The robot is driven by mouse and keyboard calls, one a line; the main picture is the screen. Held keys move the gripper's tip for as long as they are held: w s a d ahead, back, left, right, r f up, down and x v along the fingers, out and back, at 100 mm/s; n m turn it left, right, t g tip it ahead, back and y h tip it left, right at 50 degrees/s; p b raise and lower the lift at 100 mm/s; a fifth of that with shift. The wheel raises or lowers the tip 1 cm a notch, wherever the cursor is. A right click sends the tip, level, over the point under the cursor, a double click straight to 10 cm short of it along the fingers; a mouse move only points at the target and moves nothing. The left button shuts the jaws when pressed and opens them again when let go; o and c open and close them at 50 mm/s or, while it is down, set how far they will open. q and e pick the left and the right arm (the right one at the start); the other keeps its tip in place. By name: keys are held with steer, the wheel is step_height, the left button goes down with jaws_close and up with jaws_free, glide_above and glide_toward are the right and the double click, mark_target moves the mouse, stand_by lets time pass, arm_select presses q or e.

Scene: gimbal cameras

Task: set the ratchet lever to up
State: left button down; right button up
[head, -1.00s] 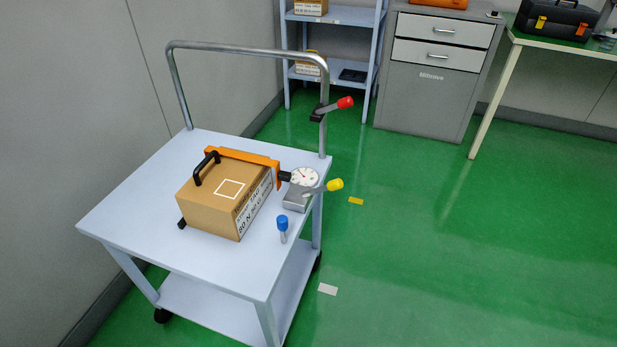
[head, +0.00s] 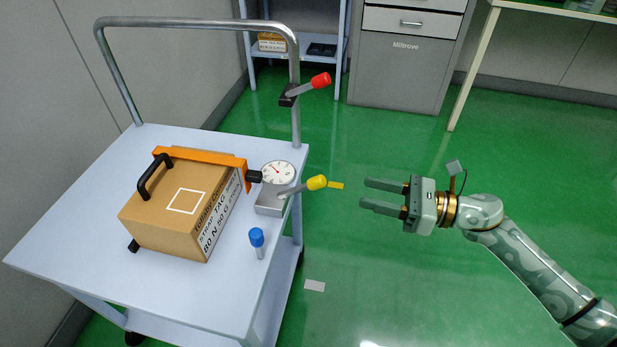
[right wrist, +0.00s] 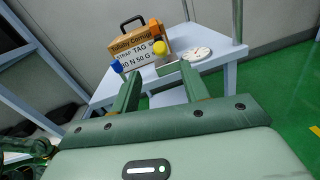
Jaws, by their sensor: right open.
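A lever with a yellow knob (head: 316,183) sits on a grey metal block (head: 268,205) at the trolley's right edge, beside a round dial gauge (head: 278,173). It points right and slightly upward. A second lever with a red knob (head: 320,80) is fixed to the trolley's handle post and points right. I cannot tell from the pictures which one is the ratchet lever. My right gripper (head: 365,193) is open and empty, right of the yellow knob and apart from it, fingers pointing left. In the right wrist view the yellow knob (right wrist: 158,48) shows beyond the fingers. My left gripper is not in view.
A strapped cardboard box (head: 180,205) with an orange bracket (head: 200,159) and black handle stands on the trolley (head: 90,190). A blue-capped post (head: 257,238) stands near the front right edge. Cabinet (head: 400,75) and shelf stand behind.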

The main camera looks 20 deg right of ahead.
mark_target(311, 179)
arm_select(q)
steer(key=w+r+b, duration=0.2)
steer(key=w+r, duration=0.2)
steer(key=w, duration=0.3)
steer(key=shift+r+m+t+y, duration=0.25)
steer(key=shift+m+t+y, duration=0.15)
arm_select(e)
steer(key=x, duration=1.3)
steer(key=shift+f, duration=0.1)
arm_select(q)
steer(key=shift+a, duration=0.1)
arm_select(e)
jaws_close()
